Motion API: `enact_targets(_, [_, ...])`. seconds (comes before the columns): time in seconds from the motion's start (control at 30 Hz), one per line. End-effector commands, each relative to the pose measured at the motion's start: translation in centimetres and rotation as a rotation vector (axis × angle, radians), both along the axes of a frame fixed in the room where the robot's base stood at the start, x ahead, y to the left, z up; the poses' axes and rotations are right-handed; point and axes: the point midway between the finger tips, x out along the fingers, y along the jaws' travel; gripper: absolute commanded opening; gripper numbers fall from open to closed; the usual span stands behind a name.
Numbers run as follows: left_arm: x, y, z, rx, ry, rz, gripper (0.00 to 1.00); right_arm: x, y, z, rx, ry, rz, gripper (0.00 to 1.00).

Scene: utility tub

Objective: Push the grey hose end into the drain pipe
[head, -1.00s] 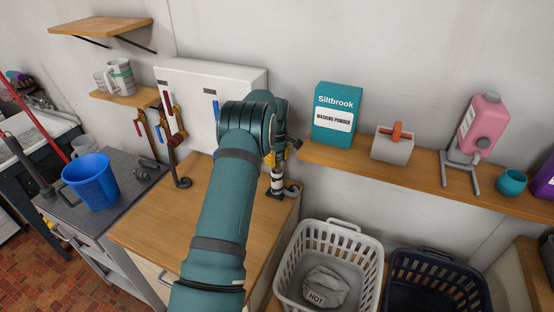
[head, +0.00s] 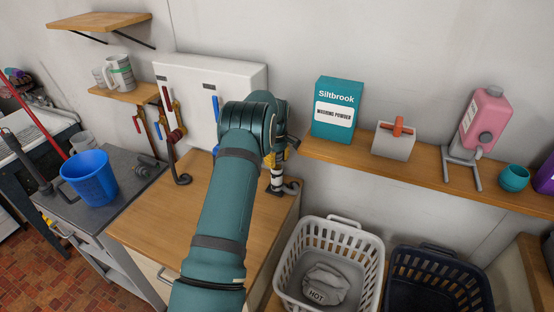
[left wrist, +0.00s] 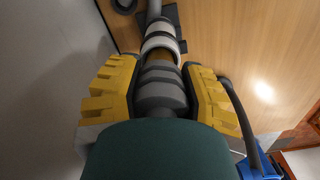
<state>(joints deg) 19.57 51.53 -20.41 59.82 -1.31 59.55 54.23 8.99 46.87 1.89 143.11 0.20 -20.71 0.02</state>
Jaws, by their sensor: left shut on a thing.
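My left gripper (left wrist: 163,88) has its yellow fingers shut on the grey ribbed hose end (left wrist: 160,90). The drain pipe (left wrist: 155,20) is straight beyond the fingers in the left wrist view, with a white collar (left wrist: 160,46) facing the hose end. The hose end looks lined up with the collar and very close to it; I cannot tell how far it is inside. In the head view my left arm hides most of the gripper (head: 282,153). The white-banded drain pipe (head: 277,180) shows just below it. My right gripper is not in view.
The wooden counter (head: 215,205) around the pipe is mostly clear. A white wall box (head: 195,90) and valve pipes (head: 172,125) stand behind left. A shelf (head: 440,175) holds a washing powder box (head: 338,107). A white laundry basket (head: 345,225) is right; a blue bucket (head: 90,180) is left.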

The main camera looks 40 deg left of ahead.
Motion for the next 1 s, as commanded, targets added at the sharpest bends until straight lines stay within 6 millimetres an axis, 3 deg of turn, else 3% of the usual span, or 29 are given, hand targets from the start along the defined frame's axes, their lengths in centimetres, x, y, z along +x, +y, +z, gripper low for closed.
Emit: enact_targets(1.0, [0.0,0.0,-2.4,0.0,0.001,0.0,0.08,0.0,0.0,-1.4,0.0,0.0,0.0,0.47])
